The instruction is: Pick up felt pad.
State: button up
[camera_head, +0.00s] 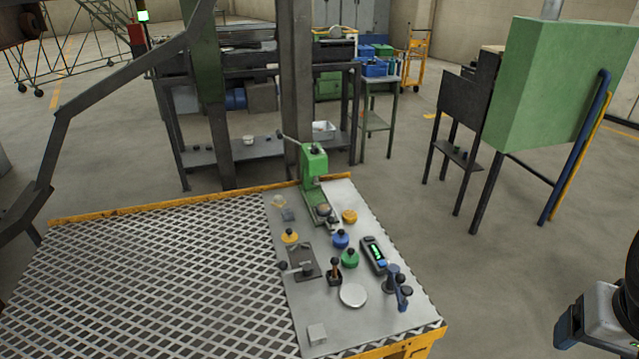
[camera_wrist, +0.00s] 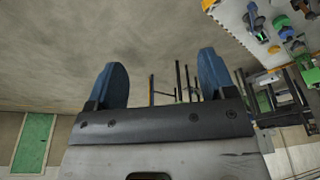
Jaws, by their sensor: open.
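I cannot tell for certain which item is the felt pad. A small flat grey-blue square (camera_head: 288,214) lies near the far left of the grey work plate, and a pale grey square block (camera_head: 317,334) lies at its near left corner. A round whitish disc (camera_head: 352,295) lies near the plate's front middle. My gripper (camera_wrist: 162,60) is open and empty, with two blue fingers well apart. In the head view it is at the lower right, off the table and away from these items.
The grey plate (camera_head: 330,345) sits on a mesh table (camera_head: 130,270) with yellow edges. It carries a green press (camera_head: 314,165), yellow, blue and green knobs, a handheld meter (camera_head: 374,254), a lever (camera_head: 335,272) and a blue-black clamp-like tool (camera_head: 398,286). A green cabinet (camera_head: 545,85) stands at right.

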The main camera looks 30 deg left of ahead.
jog(key=w+a+r+n, duration=0.25)
jog(key=w+a, duration=0.45)
jog(key=w, duration=0.4)
jog(key=w+a+r+n, duration=0.2)
jog(key=w+a+r, duration=0.1)
jog(key=w+a, duration=0.55)
jog(key=w+a+f+n+g+y, duration=0.15)
jog(key=w+a+n, duration=0.25)
jog(key=w+a, duration=1.3)
jog(key=n+g+h, duration=0.1)
jog(key=n+h, duration=0.1)
jog(key=n, duration=0.7)
send_over(278, 197)
jog(key=shift+y, duration=0.25)
notch_tip(278, 197, down, 31)
jog(key=shift+d+r, duration=0.1)
jog(key=shift+d, duration=0.05)
jog(key=shift+w+f, duration=0.1)
jog(key=shift+f, duration=0.15)
